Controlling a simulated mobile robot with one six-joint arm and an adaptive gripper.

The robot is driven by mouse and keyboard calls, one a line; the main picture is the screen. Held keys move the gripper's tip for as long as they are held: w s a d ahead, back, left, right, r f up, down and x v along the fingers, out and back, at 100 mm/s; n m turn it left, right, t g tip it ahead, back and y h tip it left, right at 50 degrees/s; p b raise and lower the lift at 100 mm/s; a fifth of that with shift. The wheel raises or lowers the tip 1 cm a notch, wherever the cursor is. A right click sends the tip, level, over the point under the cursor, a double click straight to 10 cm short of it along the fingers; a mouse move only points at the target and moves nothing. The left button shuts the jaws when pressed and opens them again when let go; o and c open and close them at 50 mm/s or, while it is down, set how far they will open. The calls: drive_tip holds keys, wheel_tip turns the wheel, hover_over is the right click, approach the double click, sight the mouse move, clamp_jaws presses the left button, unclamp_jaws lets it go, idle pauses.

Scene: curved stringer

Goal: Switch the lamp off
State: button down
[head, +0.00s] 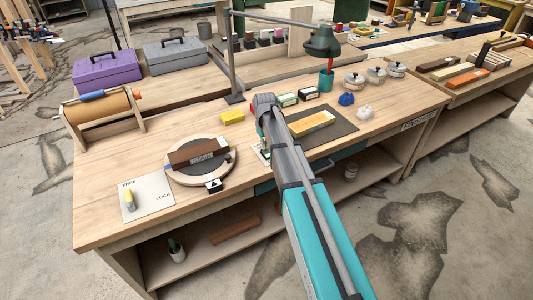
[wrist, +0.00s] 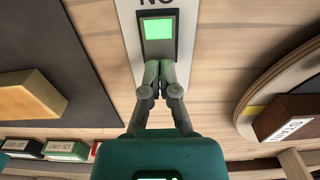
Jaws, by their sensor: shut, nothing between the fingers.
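The desk lamp has a dark green shade (head: 321,42) on a long arm and a grey post (head: 229,60) at the back of the bench. A white switch plate with a lit green square (wrist: 158,29) in a grey frame fills the top middle of the wrist view. Lettering on the plate is upside down and partly cut off, seemingly ON. In the head view my arm hides much of the plate (head: 258,157).
A round turntable (head: 222,176) with a brown STAIN block (head: 200,152) is left of the plate. A dark mat (head: 338,127) with a yellowish block (head: 312,124) is right of it. A yellow block (head: 232,117) and small boxes stand behind.

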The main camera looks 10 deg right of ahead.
drive_tip(key=shift+f+b, duration=0.55)
drive_tip(key=shift+f, duration=0.05)
idle(0.5)
drive_tip(key=shift+r, duration=0.15)
drive_tip(key=shift+r+p, duration=3.45)
drive_tip(key=shift+p, duration=0.1)
drive_tip(key=s+d+m, duration=0.1)
drive_tip(key=s+m, duration=0.2)
drive_tip(key=s, duration=2.1)
drive_tip(key=shift+s+d+r+p, duration=0.15)
drive_tip(key=shift+d+r+p, duration=0.15)
drive_tip(key=shift+r+p, duration=0.1)
